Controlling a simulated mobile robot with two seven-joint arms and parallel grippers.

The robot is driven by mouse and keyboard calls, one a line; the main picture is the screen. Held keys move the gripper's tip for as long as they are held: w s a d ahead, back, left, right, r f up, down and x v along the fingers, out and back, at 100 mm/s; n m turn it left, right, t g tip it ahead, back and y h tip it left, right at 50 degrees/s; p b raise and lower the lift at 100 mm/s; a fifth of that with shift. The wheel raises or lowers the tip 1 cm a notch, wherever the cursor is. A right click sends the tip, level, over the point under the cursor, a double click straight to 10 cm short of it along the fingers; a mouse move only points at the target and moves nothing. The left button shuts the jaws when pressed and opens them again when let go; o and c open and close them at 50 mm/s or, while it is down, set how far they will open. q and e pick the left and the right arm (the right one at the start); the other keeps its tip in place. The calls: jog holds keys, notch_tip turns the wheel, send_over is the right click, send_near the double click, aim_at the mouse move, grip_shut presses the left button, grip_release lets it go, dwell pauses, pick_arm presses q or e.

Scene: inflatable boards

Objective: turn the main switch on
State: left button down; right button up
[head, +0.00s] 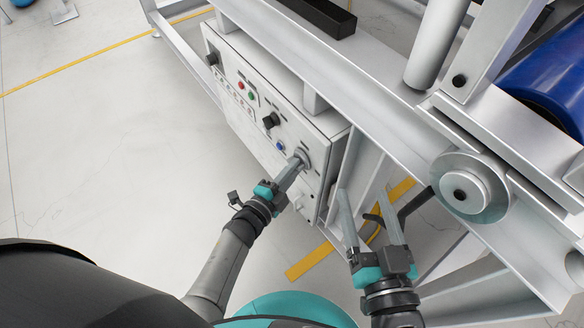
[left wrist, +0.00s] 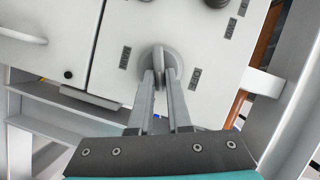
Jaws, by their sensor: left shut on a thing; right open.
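The main switch (head: 304,157) is a round grey rotary switch at the near end of the white control panel (head: 262,140). In the left wrist view the switch (left wrist: 173,55) shows a raised grip bar that stands nearly upright in the picture. My right gripper (head: 364,192) is open and empty, to the right of the panel box.
The panel also carries a blue button (head: 281,146), a black knob (head: 271,120), a red button (head: 241,86) and a green button (head: 251,96). A metal frame with a round flange (head: 470,186) and a blue roll (head: 548,80) stands at the right.

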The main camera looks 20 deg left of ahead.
pick_arm(q)
jog(key=shift+s+f+m+t, duration=0.15)
jog(key=shift+m+t, duration=0.3)
jog(key=shift+m, duration=0.5)
jog(key=shift+w+f+m+t, duration=0.15)
jog(key=shift+m+t, duration=0.3)
jog(key=shift+m, duration=0.5)
jog(key=shift+s, duration=0.1)
jog(key=c, duration=0.9)
grip_release()
jog(key=shift+o, duration=0.2)
jog(key=shift+s, duration=0.1)
jog(key=p+v, duration=0.3)
jog(key=v, duration=1.2)
pick_arm(e)
jog(key=d+f+g+h, duration=0.1)
jog(key=g, duration=0.1)
jog(key=d+f+g, duration=0.1)
jog(key=d+g, duration=0.1)
jog(key=d+f+g+h, duration=0.1)
jog(key=shift+w+d+f+n+g+h, duration=0.1)
jog(key=shift+w+d+n+g+h, duration=0.1)
jog(key=shift+d+n+g+h, duration=0.15)
jog(key=shift+a, duration=0.1)
